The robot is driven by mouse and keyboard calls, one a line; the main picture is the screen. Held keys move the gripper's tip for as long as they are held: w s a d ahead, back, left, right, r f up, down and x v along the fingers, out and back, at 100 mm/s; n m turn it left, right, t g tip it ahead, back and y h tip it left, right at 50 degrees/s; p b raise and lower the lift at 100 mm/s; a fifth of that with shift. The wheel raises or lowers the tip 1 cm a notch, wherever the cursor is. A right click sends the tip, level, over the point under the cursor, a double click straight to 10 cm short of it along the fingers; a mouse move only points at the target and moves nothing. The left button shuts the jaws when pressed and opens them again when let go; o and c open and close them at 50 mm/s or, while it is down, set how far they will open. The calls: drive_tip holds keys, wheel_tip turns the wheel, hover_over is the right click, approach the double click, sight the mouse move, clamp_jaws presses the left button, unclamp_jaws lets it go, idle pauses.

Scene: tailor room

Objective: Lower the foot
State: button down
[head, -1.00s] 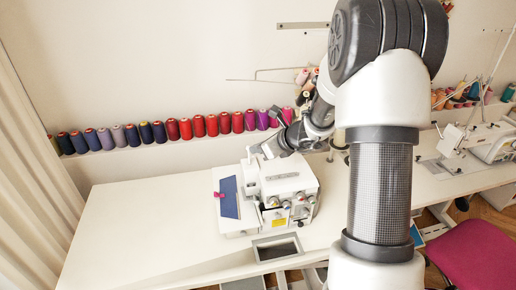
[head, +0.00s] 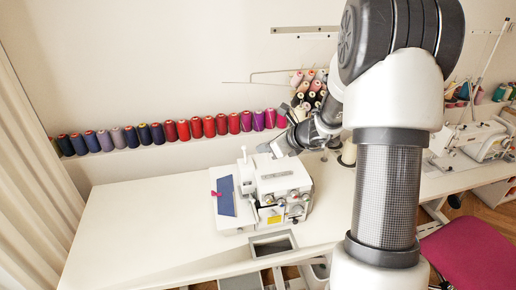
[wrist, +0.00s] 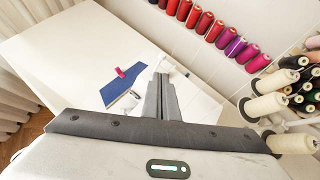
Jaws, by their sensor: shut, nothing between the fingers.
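A white overlock sewing machine (head: 282,186) stands on the white table, with a blue cloth (head: 226,196) and a pink clip on its left side. The machine's foot is too small to make out in the head view. My gripper (head: 262,148) is at the back of the machine, close above its top; I cannot tell whether it touches. In the wrist view my gripper's fingers (wrist: 164,80) are together and empty, pointing toward the machine's left part. The blue cloth (wrist: 124,85) lies beyond them to the left, and most of the machine is hidden below my gripper.
Several thread spools (head: 195,127) line a wall shelf behind the table. More cones (head: 308,88) stand behind my arm. A second sewing machine (head: 480,140) and a pink chair (head: 468,255) are at the right. The white table (head: 135,225) is clear on the left.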

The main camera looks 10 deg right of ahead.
drive_tip(key=s+d+r, duration=0.3)
drive_tip(key=r, duration=0.4)
drive_tip(key=shift+d+r, duration=0.2)
drive_tip(key=shift+r, duration=0.1)
drive_tip(key=shift+s, duration=0.1)
drive_tip(key=s+a+r+n+g, duration=0.2)
drive_tip(key=s+a+r+n, duration=0.2)
drive_tip(key=s+a+n, duration=0.25)
drive_tip(key=s+a+r+n+g, duration=0.1)
drive_tip(key=s+a+r+n, duration=0.3)
drive_tip(key=s+a+n, duration=0.3)
drive_tip(key=s+d+n+h, duration=0.2)
drive_tip(key=s+n, duration=0.5)
drive_tip(key=s, duration=0.1)
drive_tip(key=s+d+n+h, duration=0.3)
drive_tip(key=s+n, duration=0.5)
drive_tip(key=shift+s+d, duration=0.3)
drive_tip(key=shift+s, duration=0.05)
drive_tip(key=shift+r+n, duration=0.1)
drive_tip(key=shift+n, duration=0.15)
drive_tip(key=shift+s, duration=0.1)
